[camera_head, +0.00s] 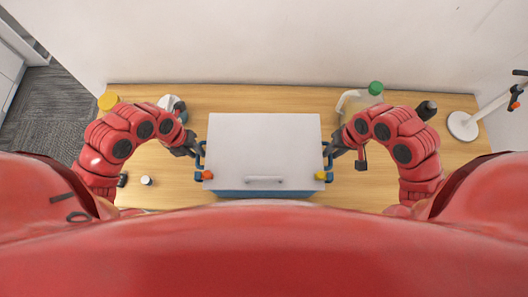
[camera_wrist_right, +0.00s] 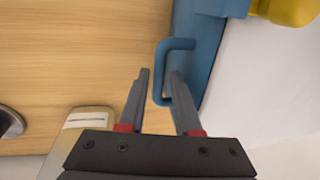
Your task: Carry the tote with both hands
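The tote (camera_head: 264,193) stands in the middle of the wooden table, a blue box under a flat pale lid (camera_head: 264,145). A blue handle sticks out on each side. My left gripper (camera_head: 196,150) is at the left handle (camera_head: 199,161); its fingers are too small to tell whether they are open or shut. My right gripper (camera_head: 332,152) is at the right handle (camera_head: 329,161). In the right wrist view, the right gripper (camera_wrist_right: 160,75) is open, one finger on each side of the handle's bar (camera_wrist_right: 160,75), with gaps showing.
A small white-topped item (camera_head: 146,180) is front left. A white round stand base (camera_head: 462,126) is at right. A wall closes the back.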

